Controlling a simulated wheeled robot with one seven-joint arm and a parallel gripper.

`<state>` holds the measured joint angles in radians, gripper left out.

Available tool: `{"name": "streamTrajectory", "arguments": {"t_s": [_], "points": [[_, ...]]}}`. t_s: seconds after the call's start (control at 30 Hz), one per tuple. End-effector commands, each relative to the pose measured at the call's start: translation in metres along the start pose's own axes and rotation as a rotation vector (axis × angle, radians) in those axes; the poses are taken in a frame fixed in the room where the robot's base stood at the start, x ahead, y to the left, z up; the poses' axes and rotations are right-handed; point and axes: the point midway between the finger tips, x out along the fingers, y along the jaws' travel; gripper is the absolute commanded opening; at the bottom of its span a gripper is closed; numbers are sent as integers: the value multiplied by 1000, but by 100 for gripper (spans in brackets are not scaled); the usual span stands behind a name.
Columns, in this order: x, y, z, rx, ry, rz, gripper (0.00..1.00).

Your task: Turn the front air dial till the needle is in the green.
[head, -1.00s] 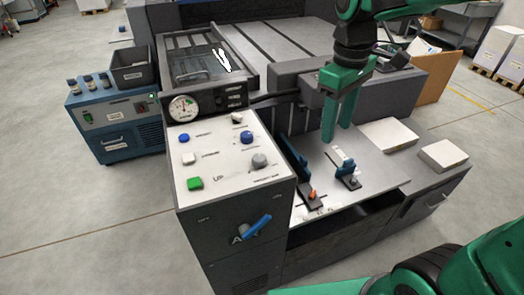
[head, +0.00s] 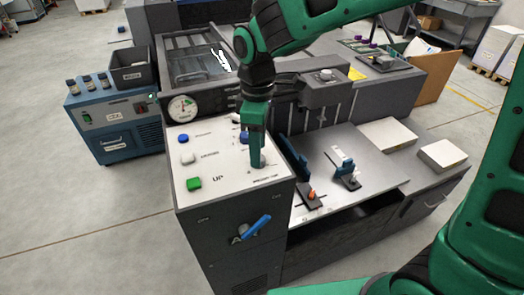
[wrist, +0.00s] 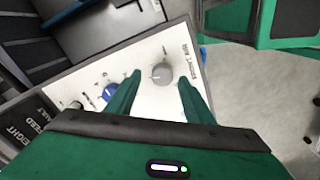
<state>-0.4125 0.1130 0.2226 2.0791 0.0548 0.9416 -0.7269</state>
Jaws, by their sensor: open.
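The front air dial is a grey round knob (wrist: 160,72) on the white control panel, with its label beside it in the wrist view. In the head view the dial (head: 262,160) is mostly hidden behind my gripper (head: 257,165). My gripper is open and points down over the dial. In the wrist view the dial shows between the two fingertips of my gripper (wrist: 160,78), with clear gaps on both sides. The round gauge (head: 182,108) has a white face with a green part; its needle is too small to read surely.
A blue dial (wrist: 110,92) sits close to the left finger in the wrist view. A blue button (head: 183,139), a white button (head: 188,158) and a green button (head: 194,184) line the panel's left side. A blue lever (head: 257,225) is on the front face.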

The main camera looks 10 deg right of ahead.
Motion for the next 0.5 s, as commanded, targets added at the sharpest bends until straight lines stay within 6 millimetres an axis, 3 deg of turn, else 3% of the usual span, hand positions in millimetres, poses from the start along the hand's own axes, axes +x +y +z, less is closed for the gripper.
{"name": "streamTrajectory", "arguments": {"t_s": [0.2,0.5], "points": [[18,0,0,0,0,0,48],[21,0,0,1,0,1,48]]}}
